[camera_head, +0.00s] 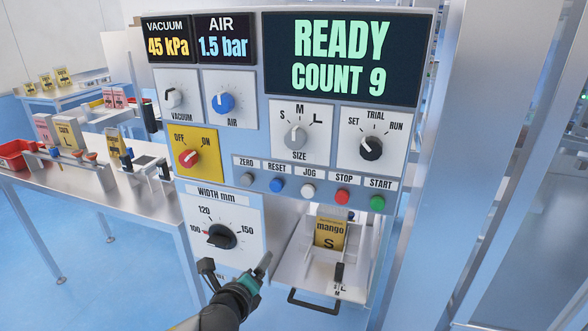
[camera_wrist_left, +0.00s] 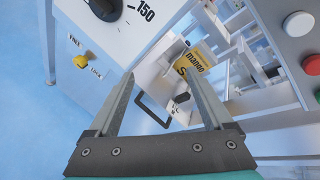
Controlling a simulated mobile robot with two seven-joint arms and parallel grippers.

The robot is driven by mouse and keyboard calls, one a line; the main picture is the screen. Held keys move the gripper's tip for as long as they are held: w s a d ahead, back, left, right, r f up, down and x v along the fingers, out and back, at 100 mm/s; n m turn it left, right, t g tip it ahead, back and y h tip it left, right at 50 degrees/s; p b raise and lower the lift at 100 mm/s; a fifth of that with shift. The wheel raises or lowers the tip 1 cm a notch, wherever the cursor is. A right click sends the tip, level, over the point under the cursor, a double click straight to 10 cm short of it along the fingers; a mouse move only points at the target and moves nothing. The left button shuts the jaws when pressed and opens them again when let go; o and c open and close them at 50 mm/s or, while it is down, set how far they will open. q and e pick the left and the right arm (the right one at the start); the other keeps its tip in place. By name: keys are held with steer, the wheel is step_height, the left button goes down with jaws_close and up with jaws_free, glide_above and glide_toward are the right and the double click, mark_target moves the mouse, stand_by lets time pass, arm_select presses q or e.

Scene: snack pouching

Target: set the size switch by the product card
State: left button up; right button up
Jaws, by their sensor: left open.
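The size switch (camera_head: 295,138) is a grey knob on a white plate marked S, M and L. Its pointer looks turned upward, near M. The product card (camera_head: 330,232) is yellow, reads "mango S" and stands in the bay at the machine's lower right. The card also shows in the left wrist view (camera_wrist_left: 190,66). My left gripper (camera_head: 236,267) is open and empty, below the width dial, left of the bay and well below the size switch. In the left wrist view its fingers (camera_wrist_left: 158,80) are spread with nothing between them. My right gripper is not in view.
A width dial (camera_head: 221,236) points near 100. Push buttons, including a red stop button (camera_head: 342,196), line up below. A black handle (camera_head: 313,300) juts from the bay. A side table (camera_head: 100,205) stands left.

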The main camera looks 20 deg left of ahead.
arm_select(q)
steer(key=d+r+m+t+p, duration=0.25)
steer(key=r+m, duration=0.25)
steer(key=r, duration=1)
steer(key=m+t+h+p, duration=0.2)
steer(key=m+p, duration=0.1)
steer(key=m, duration=0.1)
glide_toward(294, 141)
steer(key=w, duration=1)
steer(key=shift+w+d+f, duration=0.1)
steer(key=shift+w, duration=0.15)
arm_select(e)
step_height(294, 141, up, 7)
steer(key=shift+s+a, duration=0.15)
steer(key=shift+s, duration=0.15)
arm_select(q)
steer(key=shift+c, duration=0.3)
jaws_close()
